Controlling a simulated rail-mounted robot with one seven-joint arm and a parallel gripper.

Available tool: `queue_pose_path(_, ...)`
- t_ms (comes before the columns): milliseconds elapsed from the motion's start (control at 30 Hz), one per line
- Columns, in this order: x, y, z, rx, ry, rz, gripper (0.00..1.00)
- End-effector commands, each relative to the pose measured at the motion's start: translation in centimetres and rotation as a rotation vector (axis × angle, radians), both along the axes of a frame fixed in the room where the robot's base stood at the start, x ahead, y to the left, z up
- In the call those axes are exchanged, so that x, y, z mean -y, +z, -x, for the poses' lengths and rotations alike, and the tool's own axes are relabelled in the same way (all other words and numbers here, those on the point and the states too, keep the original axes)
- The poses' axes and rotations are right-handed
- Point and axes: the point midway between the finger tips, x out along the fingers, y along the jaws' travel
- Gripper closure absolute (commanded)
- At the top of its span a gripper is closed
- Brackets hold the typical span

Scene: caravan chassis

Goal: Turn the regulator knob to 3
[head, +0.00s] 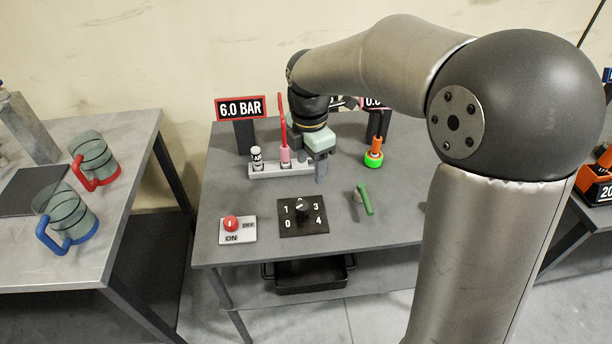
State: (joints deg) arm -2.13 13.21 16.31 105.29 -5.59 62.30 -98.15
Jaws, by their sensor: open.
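The regulator knob (302,213) is a small dark knob on a black square plate (290,231) on the middle table. White numbers 0, 1, 3 and 4 show around it. A pale mark shows at its upper side, but I cannot tell exactly which number the knob points to. My gripper (320,172) points down above the table, behind the dial plate and a little to its right. It is open and apart from the knob. Only one grey finger shows clearly.
A red switch (231,223) marked ON and OFF sits left of the dial. A grey rack (268,171) with a pink-handled tool and an orange-green fitting (374,155) stand behind. A "6.0 BAR" sign (241,108) is at the back.

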Motion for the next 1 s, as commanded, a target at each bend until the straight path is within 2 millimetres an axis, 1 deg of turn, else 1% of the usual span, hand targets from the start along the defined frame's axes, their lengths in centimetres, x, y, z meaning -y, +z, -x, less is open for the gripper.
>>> queue_pose_path(33,-0.9,0.1,-1.1,-0.006,0.102,-0.008,0.43)
queue_pose_path(133,-1.9,0.1,-2.4,-0.008,0.247,-0.018,0.43)
queue_pose_path(267,-2.4,-0.3,-2.9,-0.009,0.319,-0.022,0.43)
queue_pose_path(367,-2.4,-1.3,-2.9,-0.01,0.322,-0.021,0.43)
queue_pose_path(467,-2.3,-3.0,-2.8,-0.012,0.321,-0.021,0.43)
queue_pose_path(800,-2.3,-10.4,-2.8,-0.013,0.32,-0.021,0.43)
queue_pose_path(1000,-2.3,-14.3,-2.8,-0.011,0.318,-0.021,0.43)
